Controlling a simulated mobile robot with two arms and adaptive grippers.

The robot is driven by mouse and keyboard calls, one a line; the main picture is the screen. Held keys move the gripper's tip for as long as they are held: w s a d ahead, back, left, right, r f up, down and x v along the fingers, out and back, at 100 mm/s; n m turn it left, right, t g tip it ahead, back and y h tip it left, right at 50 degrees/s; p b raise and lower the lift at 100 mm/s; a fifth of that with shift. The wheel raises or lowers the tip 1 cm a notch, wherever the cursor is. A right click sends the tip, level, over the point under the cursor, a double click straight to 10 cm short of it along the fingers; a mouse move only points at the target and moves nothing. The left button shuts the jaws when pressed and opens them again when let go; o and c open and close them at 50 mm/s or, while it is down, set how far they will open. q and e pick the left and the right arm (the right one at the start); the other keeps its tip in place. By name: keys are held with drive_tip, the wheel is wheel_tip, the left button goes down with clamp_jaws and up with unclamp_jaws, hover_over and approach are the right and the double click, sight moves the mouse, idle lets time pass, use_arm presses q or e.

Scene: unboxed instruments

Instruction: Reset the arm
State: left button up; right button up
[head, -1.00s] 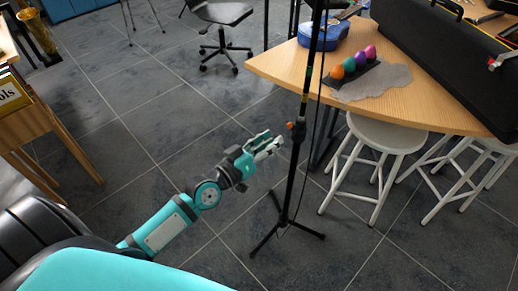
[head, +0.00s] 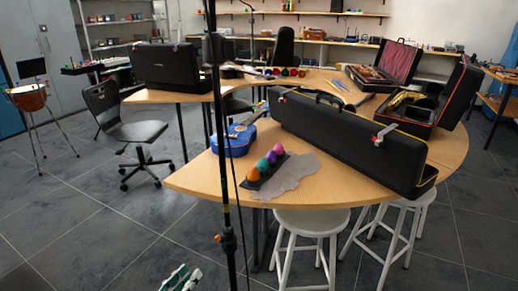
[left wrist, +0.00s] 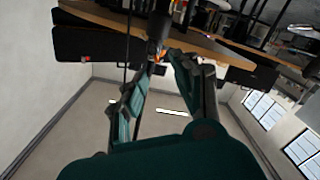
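My left gripper (head: 180,279) shows only as teal and white finger parts at the bottom edge of the head view, to the left of the black stand. The left wrist view shows its two fingers (left wrist: 158,70) apart and empty, so it is open. The black upright stand (head: 222,150) with an orange knob crosses the head view. The stand's orange and black clamp part (left wrist: 157,45) appears beyond the gap between the fingertips. My right gripper is in neither view.
A curved wooden table (head: 330,190) carries a long black case (head: 345,140), a blue case (head: 235,138) and coloured eggs (head: 266,164) on a grey cloth. White stools (head: 312,222) stand beneath its front edge. A black chair (head: 135,130) is at left. The floor at lower left is clear.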

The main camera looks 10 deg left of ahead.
use_arm(q)
drive_tip(key=s+a+f+g+y+p, duration=0.2)
drive_tip(key=a+f+g+y+p, duration=0.15)
drive_tip(key=f, duration=1.05)
drive_tip(key=s+a+f+m+g+y+p, duration=0.15)
drive_tip(key=s+f+g+p, duration=0.35)
drive_tip(key=s+f, duration=0.85)
drive_tip(key=s+d+f+m+g+p, duration=0.1)
drive_tip(key=s+f, duration=0.5)
drive_tip(key=s, duration=0.6)
drive_tip(key=s+d+f+m+g+p, duration=0.2)
drive_tip(key=s+f+g, duration=0.3)
drive_tip(key=s, duration=0.6)
drive_tip(key=shift+s+d+f+g+y+p, duration=0.3)
drive_tip(key=shift+s+f+g+y+p, duration=0.1)
drive_tip(key=shift+g+p, duration=0.35)
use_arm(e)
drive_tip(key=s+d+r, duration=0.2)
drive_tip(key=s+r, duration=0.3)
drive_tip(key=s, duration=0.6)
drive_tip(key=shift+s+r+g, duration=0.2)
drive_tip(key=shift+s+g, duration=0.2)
